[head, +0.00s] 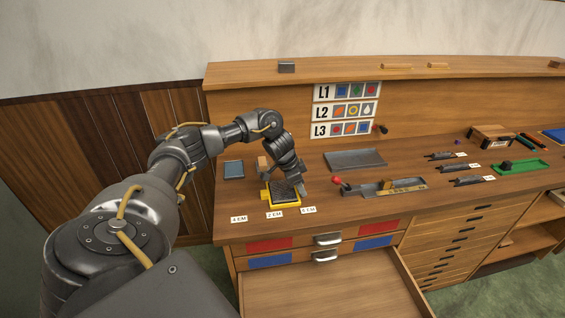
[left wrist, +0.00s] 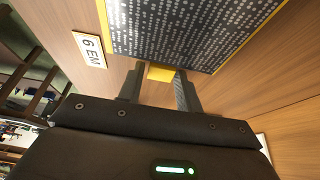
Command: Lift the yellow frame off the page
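The yellow frame (head: 266,198) surrounds the dark page of metal type (head: 284,190) near the front left of the bench. In the left wrist view the page (left wrist: 180,30) fills the top, with a yellow tab of the frame (left wrist: 160,74) at its near edge. My left gripper (head: 302,191) reaches down at the frame's right side. The frame still appears down around the page; any small gap beneath is hidden. My right gripper is not in view.
Labels stand in front, including 6 EM (head: 308,209). A blue-grey plate (head: 234,170) lies left; a grey tray (head: 355,160) and a red-knobbed composing tool (head: 380,189) lie right. An open drawer (head: 320,292) juts out below. A layout board (head: 346,110) stands behind.

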